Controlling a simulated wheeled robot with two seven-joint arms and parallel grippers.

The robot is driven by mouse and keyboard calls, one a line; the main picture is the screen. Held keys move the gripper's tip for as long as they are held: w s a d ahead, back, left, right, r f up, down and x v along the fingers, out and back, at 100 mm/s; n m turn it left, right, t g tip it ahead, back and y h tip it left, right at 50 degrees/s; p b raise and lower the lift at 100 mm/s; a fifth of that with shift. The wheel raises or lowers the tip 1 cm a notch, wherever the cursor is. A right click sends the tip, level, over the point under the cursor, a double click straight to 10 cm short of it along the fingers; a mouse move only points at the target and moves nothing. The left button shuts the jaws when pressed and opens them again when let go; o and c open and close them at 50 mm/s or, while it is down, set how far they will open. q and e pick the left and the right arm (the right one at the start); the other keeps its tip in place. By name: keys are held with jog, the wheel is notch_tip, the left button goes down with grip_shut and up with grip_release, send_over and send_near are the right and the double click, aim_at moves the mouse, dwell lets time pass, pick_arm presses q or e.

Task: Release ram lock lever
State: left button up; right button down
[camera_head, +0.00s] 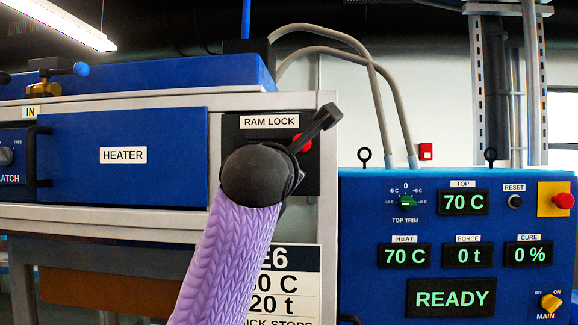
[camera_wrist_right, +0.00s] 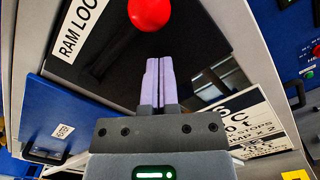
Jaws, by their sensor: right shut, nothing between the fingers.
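The ram lock lever shows as a red ball knob (camera_head: 303,143) on a black panel under the RAM LOCK label (camera_head: 269,121). My right wrist partly covers the knob in the head view, and the rest of the lever is hidden or too dark to make out. In the right wrist view the red knob (camera_wrist_right: 150,12) is at the top edge, just beyond my right gripper (camera_wrist_right: 158,62). The gripper's purple fingers are shut together and empty, pointing at the panel beside the knob. Whether they touch anything is unclear. My left gripper is not in view.
The blue heater drawer (camera_head: 130,165) is left of the panel, with a handle at its left. A control cabinet (camera_head: 365,260) reading READY stands at the right. A blue-knobbed handle (camera_head: 81,69) sits at the upper left. A printed sign (camera_head: 300,285) hangs below the panel.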

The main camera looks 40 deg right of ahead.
pick_arm(q)
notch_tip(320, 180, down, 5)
jog(key=b, duration=0.3)
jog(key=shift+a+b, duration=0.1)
jog(key=shift+b, duration=0.3)
pick_arm(e)
jog(key=w+f+v, duration=0.1)
jog(key=v, duration=0.9)
jog(key=shift+s+a+f, duration=0.2)
jog(key=shift+a+f, duration=0.05)
jog(key=shift+a, duration=0.25)
